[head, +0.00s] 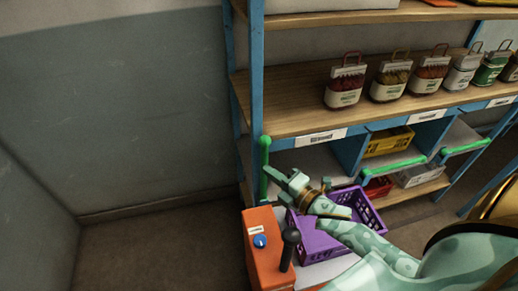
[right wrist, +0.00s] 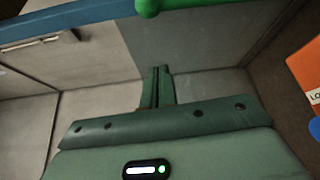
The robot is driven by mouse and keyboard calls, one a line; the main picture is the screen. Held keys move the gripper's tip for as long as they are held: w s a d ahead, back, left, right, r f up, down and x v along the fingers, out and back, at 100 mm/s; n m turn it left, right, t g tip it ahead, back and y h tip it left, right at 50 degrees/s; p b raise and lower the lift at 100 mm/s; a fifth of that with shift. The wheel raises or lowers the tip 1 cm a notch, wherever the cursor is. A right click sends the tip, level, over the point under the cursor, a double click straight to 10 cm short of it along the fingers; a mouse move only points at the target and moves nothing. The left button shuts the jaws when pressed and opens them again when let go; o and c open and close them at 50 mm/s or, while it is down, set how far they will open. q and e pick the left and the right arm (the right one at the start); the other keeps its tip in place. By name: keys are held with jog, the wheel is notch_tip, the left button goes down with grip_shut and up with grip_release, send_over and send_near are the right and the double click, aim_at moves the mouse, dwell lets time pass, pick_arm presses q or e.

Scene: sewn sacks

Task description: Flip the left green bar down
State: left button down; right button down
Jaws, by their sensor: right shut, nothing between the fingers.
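The left green bar (head: 264,168) stands upright at the left post of the blue shelf, with a round knob at its top. A green rounded end also shows at the top edge of the right wrist view (right wrist: 147,6). My right gripper (head: 281,178) is just right of the upright bar, below its knob. Its fingers are together and empty in the right wrist view (right wrist: 157,76). I cannot tell whether it touches the bar. Two other green bars, a middle one (head: 392,168) and a right one (head: 463,149), lie across the shelf front. My left gripper is not in view.
A purple crate (head: 374,218) sits under my right forearm. An orange control box (head: 261,228) with a blue knob and black lever stands in front. Sacks (head: 345,88) line the shelf above. A yellow bin (head: 389,143) is in the lower shelf. Floor at left is clear.

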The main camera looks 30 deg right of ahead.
jog(key=w+d, duration=0.1)
jog(key=w, duration=0.8)
jog(key=shift+d, duration=0.3)
jog(key=shift+w, duration=0.1)
